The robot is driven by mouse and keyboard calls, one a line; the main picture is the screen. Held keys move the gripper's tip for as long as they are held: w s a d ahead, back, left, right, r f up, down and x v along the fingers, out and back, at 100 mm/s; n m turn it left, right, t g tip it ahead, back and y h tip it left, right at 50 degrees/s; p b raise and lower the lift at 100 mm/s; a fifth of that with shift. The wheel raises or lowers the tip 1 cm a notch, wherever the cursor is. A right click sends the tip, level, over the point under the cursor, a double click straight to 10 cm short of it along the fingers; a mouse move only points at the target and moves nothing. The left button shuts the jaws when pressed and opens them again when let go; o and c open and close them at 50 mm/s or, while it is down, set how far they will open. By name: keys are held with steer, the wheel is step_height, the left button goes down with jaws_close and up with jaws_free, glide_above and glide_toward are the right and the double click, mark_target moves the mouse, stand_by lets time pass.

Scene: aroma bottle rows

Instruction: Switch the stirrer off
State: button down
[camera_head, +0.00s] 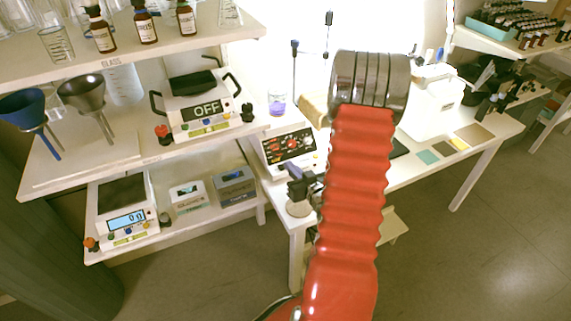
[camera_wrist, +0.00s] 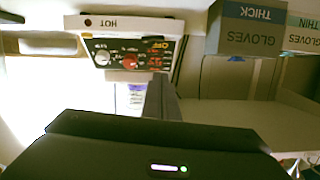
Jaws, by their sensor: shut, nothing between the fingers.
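The stirrer (camera_head: 268,150) is a white unit at the left end of the bench, with a black front panel carrying red knobs and markings. A beaker of purple liquid (camera_head: 277,104) is at its top. In the wrist view the stirrer's panel (camera_wrist: 130,55) appears inverted, with a pale knob, a red knob and a small lit orange readout; "HOT" is marked on the white body. My gripper (camera_head: 294,172) is just in front of and below the panel; its dark fingers (camera_wrist: 160,98) are shut and empty. Contact with the panel cannot be told.
A balance (camera_head: 127,222) sits on the lower shelf. Glove boxes (camera_wrist: 262,28) show at right in the wrist view. Floor at right is clear.

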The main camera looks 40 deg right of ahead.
steer(key=v, duration=0.4)
steer(key=shift+a, duration=0.2)
stand_by(0.4)
steer(key=w+a+r+n+g, duration=0.1)
steer(key=w+a+r+g, duration=0.15)
steer(key=a+r, duration=0.4)
steer(key=w+a+r+n+g, duration=0.2)
steer(key=a+r+g, duration=0.1)
steer(key=a+r, duration=0.35)
steer(key=s+a+r+g+y, duration=0.1)
steer(key=s+a+r, duration=0.2)
steer(key=s+a, duration=0.2)
steer(key=s+a+r+n+g+y, duration=0.1)
steer(key=s+a+r+y, duration=0.1)
steer(key=s+a, duration=0.4)
steer(key=s+a+r+g+y, duration=0.1)
steer(key=s+a+r, duration=0.3)
steer(key=a, duration=0.5)
steer(key=shift+s+a, duration=0.25)
steer(key=shift+s, duration=0.5)
